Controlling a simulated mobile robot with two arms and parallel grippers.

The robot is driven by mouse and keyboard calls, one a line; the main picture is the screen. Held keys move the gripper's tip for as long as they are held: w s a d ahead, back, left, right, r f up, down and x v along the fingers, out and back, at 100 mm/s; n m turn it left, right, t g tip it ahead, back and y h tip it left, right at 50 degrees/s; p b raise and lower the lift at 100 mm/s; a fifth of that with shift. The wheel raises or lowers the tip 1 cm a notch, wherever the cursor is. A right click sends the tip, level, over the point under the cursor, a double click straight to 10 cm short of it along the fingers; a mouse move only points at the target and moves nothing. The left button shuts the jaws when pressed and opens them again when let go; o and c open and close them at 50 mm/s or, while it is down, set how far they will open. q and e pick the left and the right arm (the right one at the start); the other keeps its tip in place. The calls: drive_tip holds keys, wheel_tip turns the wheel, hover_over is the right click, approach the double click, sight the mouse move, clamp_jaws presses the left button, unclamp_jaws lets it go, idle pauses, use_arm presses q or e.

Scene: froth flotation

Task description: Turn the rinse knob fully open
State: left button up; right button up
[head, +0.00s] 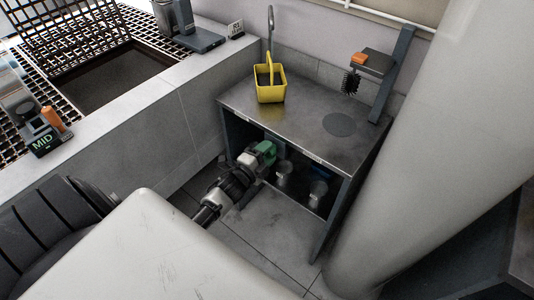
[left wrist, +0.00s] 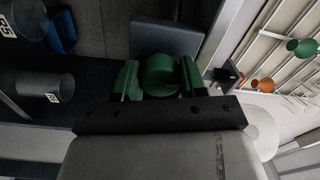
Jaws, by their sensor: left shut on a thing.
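The rinse knob (left wrist: 160,74) is a round green knob in the left wrist view, in front of a grey plate. My left gripper (left wrist: 159,80) has its two green fingers on either side of the knob and is shut on it. In the head view my left gripper (head: 265,152) reaches under the top of the steel bench, at its left front. There I cannot tell the knob apart from the green fingers. How far the knob is turned cannot be told. My right gripper is not in view.
The steel bench (head: 298,124) carries a yellow bucket (head: 271,93) and a stand with a black brush (head: 350,83). Metal containers (head: 318,193) stand underneath, right of my gripper. A tiled wall (head: 150,140) is on the left, below a grated deck (head: 180,43).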

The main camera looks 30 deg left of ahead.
use_arm(q)
drive_tip(key=shift+m, duration=0.7)
drive_tip(key=o, duration=0.9)
drive_tip(key=s, duration=1)
drive_tip(key=shift+s+a+f+b, duration=0.15)
drive_tip(key=shift+s+a+b, duration=0.15)
drive_tip(key=shift+s+a, duration=0.1)
